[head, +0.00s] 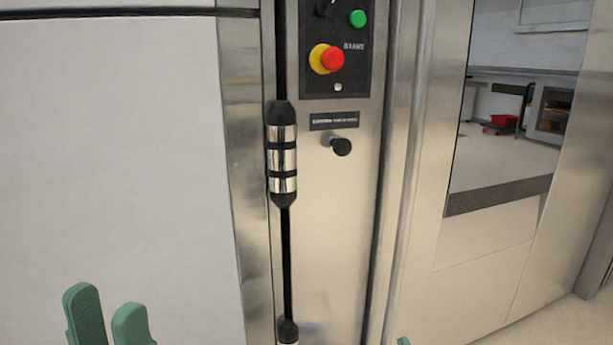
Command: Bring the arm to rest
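My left gripper (108,312) shows at the bottom left as two green fingers, with a gap between their tips and nothing seen between them. They stand in front of the large pale panel (115,160). Its arm and wrist are below the frame. Of my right gripper (403,341), only a small green tip shows at the bottom edge, right of centre. Its other finger is out of view, so its opening cannot be told.
A steel oven front carries a control panel (335,45) with a red button (332,60) and a green button (357,18). A black knob (341,147) sits below. A black-and-silver handle (282,155) runs along the seam. Floor (560,325) shows at the lower right.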

